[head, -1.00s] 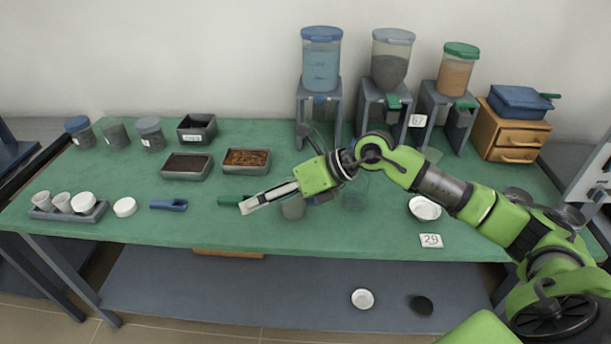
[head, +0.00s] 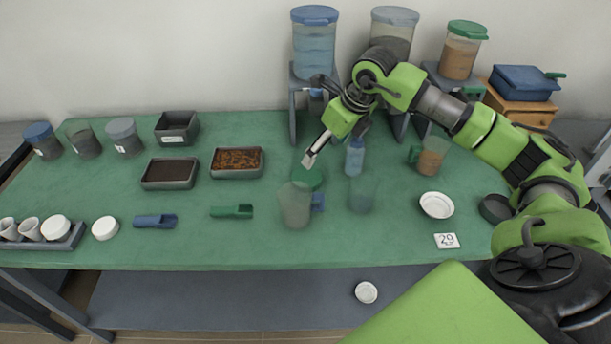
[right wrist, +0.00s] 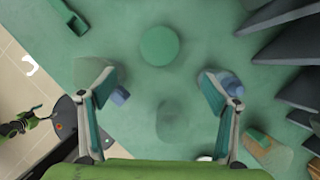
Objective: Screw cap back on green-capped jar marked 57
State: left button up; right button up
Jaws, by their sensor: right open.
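A flat round green cap (head: 308,177) lies on the green table, partly behind a clear beaker; it also shows in the right wrist view (right wrist: 159,45). My right gripper (head: 312,158) is above the cap in the head view, pointing down, with nothing held. In the right wrist view its two fingers (right wrist: 158,95) are spread wide, with the cap ahead of the gap. A jar without a visible cap (head: 84,142) stands at the back left between two capped jars. I cannot read the number 57 on any jar. My left gripper is not in view.
A beaker with a blue handle (head: 296,206), another beaker (head: 362,194) and a blue-capped bottle (head: 355,158) stand close around the cap. Dispensers (head: 314,50) line the back. Trays (head: 170,171), scoops (head: 155,221) and a white dish (head: 436,205) lie around.

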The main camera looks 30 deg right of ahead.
jog(key=x, duration=0.2)
jog(key=p, duration=0.1)
send_near(307, 176)
jog(key=x, duration=0.2)
jog(key=shift+f, duration=0.4)
jog(key=shift+w+f, duration=0.15)
jog(key=shift+f, duration=0.15)
jog(key=shift+w+a+f+p, duration=0.15)
jog(key=shift+f+p, duration=0.1)
jog(key=shift+p, duration=0.15)
jog(key=p+x, duration=0.1)
jog(key=x, duration=0.2)
jog(key=shift+w+f, duration=0.45)
jog(key=shift+f, duration=0.25)
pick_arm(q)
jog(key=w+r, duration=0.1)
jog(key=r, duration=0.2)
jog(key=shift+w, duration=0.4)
